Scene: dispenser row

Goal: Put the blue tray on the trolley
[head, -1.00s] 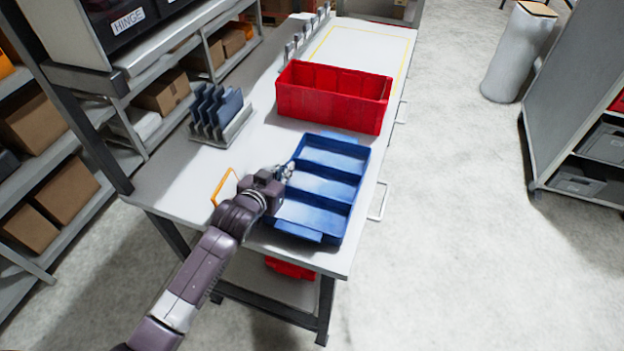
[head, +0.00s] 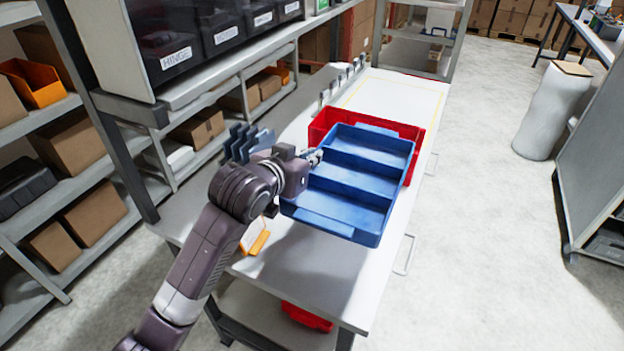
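The blue tray (head: 345,212) is a shallow box with three compartments. It hangs above the white table (head: 330,285), tilted a little in the picture, and hides part of a red bin behind it. My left gripper (head: 314,157) is at the tray's left side and appears shut on its rim; the fingertips are small and partly hidden. My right gripper is not in view. No trolley can be made out for certain.
The red bin (head: 411,135) stands on the table behind the tray. An orange-framed item (head: 256,241) and a blue rack (head: 245,142) are on the table's left. Shelves with boxes line the left. Open floor (head: 480,240) lies right of the table, with a white cylinder (head: 552,112) beyond.

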